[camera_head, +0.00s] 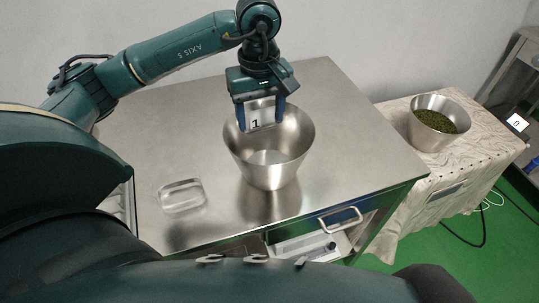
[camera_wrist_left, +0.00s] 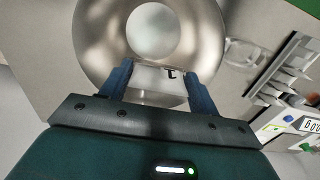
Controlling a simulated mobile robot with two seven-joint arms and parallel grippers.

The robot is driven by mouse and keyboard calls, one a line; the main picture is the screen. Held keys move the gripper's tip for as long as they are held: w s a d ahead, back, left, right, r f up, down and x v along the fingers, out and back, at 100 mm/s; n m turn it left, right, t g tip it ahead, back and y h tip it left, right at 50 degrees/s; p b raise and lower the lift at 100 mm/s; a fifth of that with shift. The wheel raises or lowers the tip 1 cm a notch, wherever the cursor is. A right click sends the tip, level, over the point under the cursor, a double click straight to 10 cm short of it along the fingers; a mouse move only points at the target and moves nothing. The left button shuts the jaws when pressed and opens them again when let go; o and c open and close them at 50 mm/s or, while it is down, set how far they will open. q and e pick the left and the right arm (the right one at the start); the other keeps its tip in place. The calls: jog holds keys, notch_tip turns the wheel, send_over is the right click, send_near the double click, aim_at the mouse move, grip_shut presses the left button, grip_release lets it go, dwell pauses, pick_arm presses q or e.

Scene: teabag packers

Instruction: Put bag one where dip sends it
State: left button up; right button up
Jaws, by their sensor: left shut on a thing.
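Bag one (camera_head: 262,118), a pale flat bag marked "1", hangs between the fingers of my left gripper (camera_head: 261,112), which is shut on it. In the left wrist view the bag (camera_wrist_left: 160,76) shows edge-on between the fingertips. A tapered metal bucket (camera_head: 270,172) stands on the steel table. The gripper holds the bag over the bucket's mouth, towards its back rim; I cannot tell whether the bag's lower edge is below the rim. The bucket's pale round bottom shows in the left wrist view (camera_wrist_left: 155,32). My right gripper is not in view.
A small clear dish (camera_head: 182,196) lies on the steel table (camera_head: 330,95), left of the bucket. A drawer (camera_head: 312,246) at the table's front is open. A second metal bucket (camera_head: 432,138) with green leaves stands on a cloth-covered table at right. A "0" sign (camera_head: 517,122) is beyond.

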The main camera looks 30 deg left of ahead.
pick_arm(q)
jog(key=shift+f, duration=0.7)
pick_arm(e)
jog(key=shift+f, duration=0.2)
pick_arm(q)
jog(key=o, duration=1)
notch_tip(320, 180, up, 13)
jog(key=p, duration=0.1)
jog(key=shift+r, duration=0.15)
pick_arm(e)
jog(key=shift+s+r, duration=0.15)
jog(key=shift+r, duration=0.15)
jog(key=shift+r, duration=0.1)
